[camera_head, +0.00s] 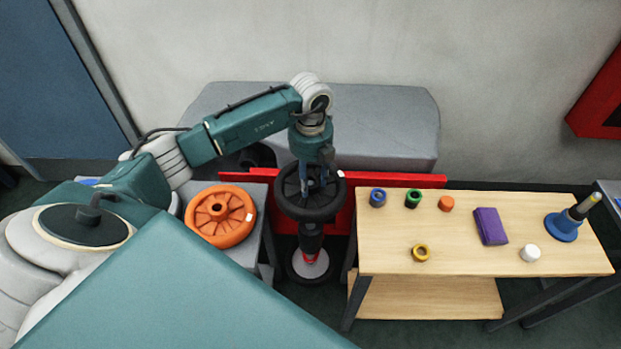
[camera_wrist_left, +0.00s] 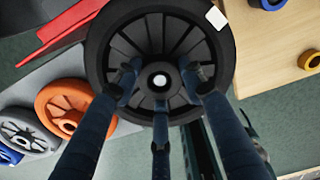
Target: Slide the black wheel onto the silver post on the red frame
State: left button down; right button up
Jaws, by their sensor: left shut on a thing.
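The black spoked wheel (camera_head: 300,211) is held roughly level by my left gripper (camera_head: 314,180), whose blue fingers reach into its spokes from above. In the left wrist view the wheel (camera_wrist_left: 145,35) faces the camera and the gripper's three fingers (camera_wrist_left: 160,85) sit around its hub. A pale round spot shows in the hub centre; I cannot tell whether it is the post tip. The red frame (camera_head: 395,181) shows behind and beside the wheel. The silver post is not clearly visible in the head view. My right gripper is not in view.
An orange wheel (camera_head: 220,216) lies on a grey table to the left. The wooden table (camera_head: 385,245) at right holds coloured rings, a purple block (camera_head: 490,226) and a blue-based stand (camera_head: 562,226). A dark column with a red ring (camera_head: 310,257) stands below the wheel.

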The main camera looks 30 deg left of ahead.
pick_arm(q)
jog(key=shift+f+b, duration=0.85)
jog(key=shift+f, duration=0.25)
dwell(2.8)
dwell(0.4)
jog(key=c, duration=1.1)
grip_release()
jog(key=shift+o, duration=0.6)
jog(key=shift+s+f, duration=0.1)
jog(key=shift+r, duration=0.25)
jog(key=shift+r+p, duration=1.1)
jog(key=shift+r, duration=0.2)
